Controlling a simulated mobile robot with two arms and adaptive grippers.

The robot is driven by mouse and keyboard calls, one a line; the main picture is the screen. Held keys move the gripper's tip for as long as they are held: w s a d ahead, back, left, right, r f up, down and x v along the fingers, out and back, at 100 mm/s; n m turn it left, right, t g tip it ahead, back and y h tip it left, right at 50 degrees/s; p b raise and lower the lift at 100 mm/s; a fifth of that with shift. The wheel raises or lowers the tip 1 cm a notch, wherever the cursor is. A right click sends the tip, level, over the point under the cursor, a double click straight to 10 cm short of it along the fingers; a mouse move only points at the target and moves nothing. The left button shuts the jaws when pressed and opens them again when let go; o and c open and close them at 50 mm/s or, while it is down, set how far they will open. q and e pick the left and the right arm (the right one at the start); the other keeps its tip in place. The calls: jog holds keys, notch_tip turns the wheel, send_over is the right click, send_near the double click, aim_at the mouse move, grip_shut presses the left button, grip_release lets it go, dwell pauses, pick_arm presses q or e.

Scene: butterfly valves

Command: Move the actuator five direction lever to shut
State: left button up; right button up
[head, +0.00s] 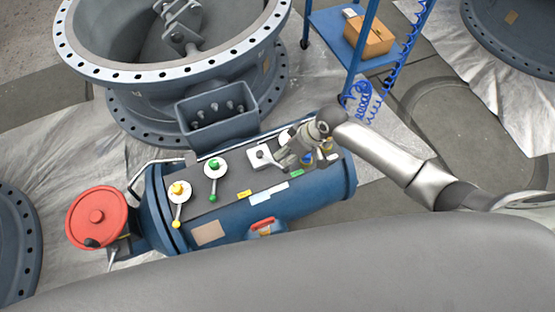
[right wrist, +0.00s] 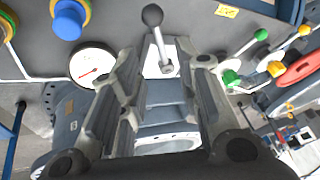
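The blue cylindrical actuator (head: 240,215) lies across the middle of the head view with a grey control panel on top. A lever with a dark ball knob (right wrist: 152,15) stands on a white plate (head: 262,157); I take it as the direction lever. In the right wrist view its metal shaft points up the picture, between the directions of my fingers. My right gripper (head: 290,160) is over the right part of the panel, by this plate. Its two fingers (right wrist: 168,60) are spread, one each side of the lever, with gaps showing. In the head view the gripper hides much of the lever. My left gripper is not visible.
A green lever (head: 214,168) and a yellow lever (head: 179,192) stand left of the plate. A round gauge (right wrist: 92,64) and a blue knob (right wrist: 68,22) are close to my gripper. A red handwheel (head: 97,216) is at the left end. A large flanged valve (head: 180,75) stands behind.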

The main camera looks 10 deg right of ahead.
aim_at(276, 163)
jog(key=x, duration=0.7)
jog(key=shift+a+f+b, duration=0.1)
jog(key=shift+f+b, duration=0.05)
jog(key=shift+b, duration=0.15)
grip_shut()
